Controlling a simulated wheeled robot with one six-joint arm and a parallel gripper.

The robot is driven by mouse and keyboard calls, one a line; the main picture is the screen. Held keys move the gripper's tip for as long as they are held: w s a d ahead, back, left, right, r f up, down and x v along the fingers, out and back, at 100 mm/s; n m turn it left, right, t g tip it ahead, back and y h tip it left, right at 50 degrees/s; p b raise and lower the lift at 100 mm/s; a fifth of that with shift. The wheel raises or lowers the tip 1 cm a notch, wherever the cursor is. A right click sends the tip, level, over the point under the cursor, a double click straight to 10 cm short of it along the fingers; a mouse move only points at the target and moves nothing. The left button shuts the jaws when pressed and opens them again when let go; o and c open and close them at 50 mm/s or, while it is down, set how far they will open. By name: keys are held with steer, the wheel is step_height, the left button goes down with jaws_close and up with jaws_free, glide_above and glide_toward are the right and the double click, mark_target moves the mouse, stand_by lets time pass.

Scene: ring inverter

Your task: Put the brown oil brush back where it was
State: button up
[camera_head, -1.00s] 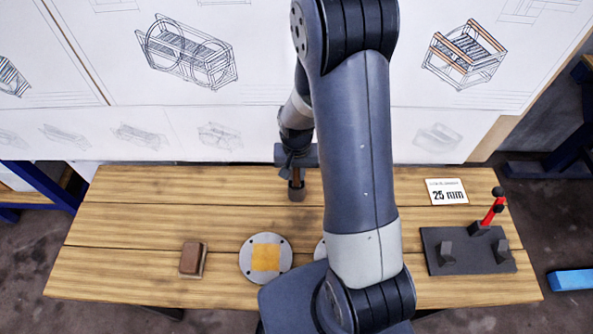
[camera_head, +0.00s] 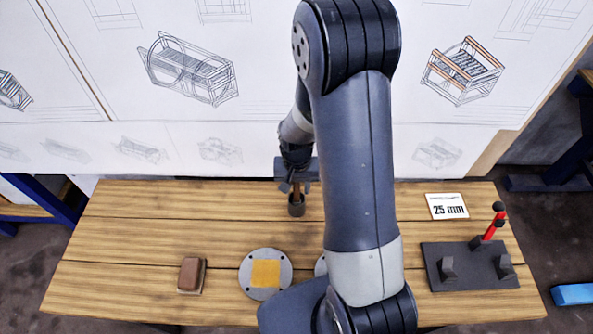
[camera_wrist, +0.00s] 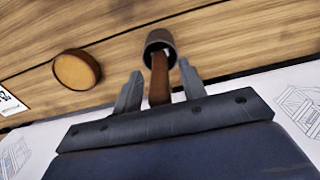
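The brown oil brush (camera_wrist: 159,75) stands with its lower end inside a small dark cup (camera_wrist: 160,40). In the head view, the brush (camera_head: 296,189) and the cup (camera_head: 296,207) are at the table's back middle. My gripper (camera_wrist: 160,83) is open, with one finger on each side of the brush handle and visible gaps beside it. In the head view, my gripper (camera_head: 296,187) is just above the cup. The brush's tip is hidden in the cup.
A round amber-topped disc (camera_wrist: 77,70) lies near the cup. A brown block (camera_head: 191,274), a metal flange with a yellow patch (camera_head: 265,274), a "25 mm" card (camera_head: 447,206) and a dark fixture with a red handle (camera_head: 468,266) are on the table (camera_head: 130,240). My arm hides the table's middle.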

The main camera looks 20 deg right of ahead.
step_height(320, 180, up, 12)
steer(key=shift+f, duration=0.25)
stand_by(0.4)
step_height(320, 180, down, 13)
steer(key=shift+r, duration=1)
steer(key=shift+f, duration=0.1)
